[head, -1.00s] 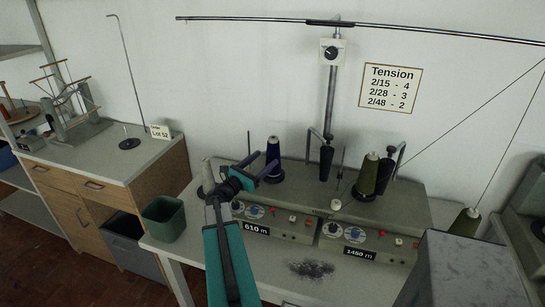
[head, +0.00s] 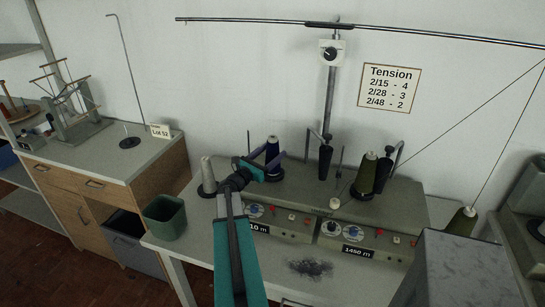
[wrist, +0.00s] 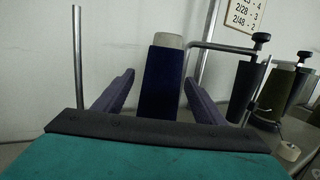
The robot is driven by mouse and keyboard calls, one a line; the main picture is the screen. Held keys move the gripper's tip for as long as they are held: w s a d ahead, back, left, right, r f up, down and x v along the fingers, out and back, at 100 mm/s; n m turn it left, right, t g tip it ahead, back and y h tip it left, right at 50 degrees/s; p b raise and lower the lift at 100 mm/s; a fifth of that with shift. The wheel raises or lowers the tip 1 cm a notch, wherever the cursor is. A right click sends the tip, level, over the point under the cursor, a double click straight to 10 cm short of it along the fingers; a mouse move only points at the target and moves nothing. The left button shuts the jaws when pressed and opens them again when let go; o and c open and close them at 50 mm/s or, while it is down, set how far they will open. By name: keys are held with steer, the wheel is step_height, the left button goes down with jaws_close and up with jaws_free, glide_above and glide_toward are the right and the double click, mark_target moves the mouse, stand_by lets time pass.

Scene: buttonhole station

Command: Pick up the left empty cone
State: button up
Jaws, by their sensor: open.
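Two dark, bare-looking cones are mounted on the winding machine in the head view: a left one (head: 325,161) and a right one (head: 384,174) behind an olive cone. The left one also shows in the wrist view (wrist: 243,90), right of my fingers. My gripper (head: 268,160) is open, with purple fingers at a navy cone (head: 272,147) at the machine's left. In the wrist view (wrist: 160,92) the navy cone, with a pale top, stands upright between the two fingers in the picture. Its base is hidden; I cannot tell whether the fingers touch it.
A grey cone (head: 207,172) stands left of my gripper. The olive cone (head: 367,174) stands on the machine (head: 400,209). A metal rod rises at left in the wrist view (wrist: 78,60). A green bin (head: 165,218) is at the table's left edge.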

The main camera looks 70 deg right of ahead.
steer(key=shift+r+p+x, duration=0.2)
steer(key=shift+p+x, duration=0.35)
steer(key=shift+x, duration=0.35)
steer(key=p+x, duration=0.1)
steer(key=x, duration=0.1)
steer(key=shift+s+d, duration=0.2)
steer(key=shift+d, duration=0.1)
steer(key=c, duration=1.1)
step_height(320, 180, up, 18)
steer(key=b, duration=0.3)
steer(key=shift+b, duration=0.35)
